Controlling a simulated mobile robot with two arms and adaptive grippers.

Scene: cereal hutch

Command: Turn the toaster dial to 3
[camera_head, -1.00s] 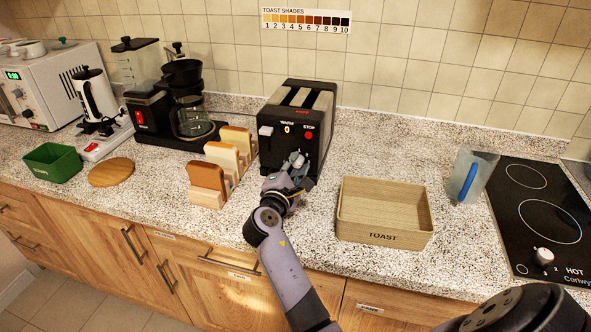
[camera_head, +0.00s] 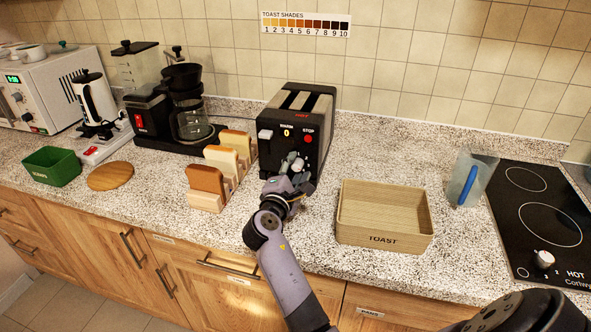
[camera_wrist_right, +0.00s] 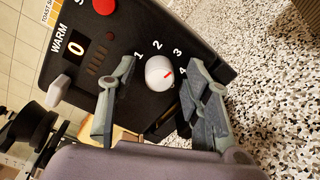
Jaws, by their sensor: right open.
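The black toaster (camera_head: 286,127) stands against the wall, with a lit 0 display, a red STOP button and a lever on its front. My right gripper (camera_head: 295,168) is at the toaster's lower front. In the right wrist view its open fingers (camera_wrist_right: 162,68) are on either side of the dial, with gaps showing; contact is not visible. My left gripper is not in view.
A bread rack (camera_head: 222,172) with slices stands close left of the gripper. A wooden TOAST tray (camera_head: 384,240) lies to the right, then a clear jug (camera_head: 470,178) and a cooktop (camera_head: 540,215). A coffee maker (camera_head: 185,110) is behind left. Counter between toaster and tray is clear.

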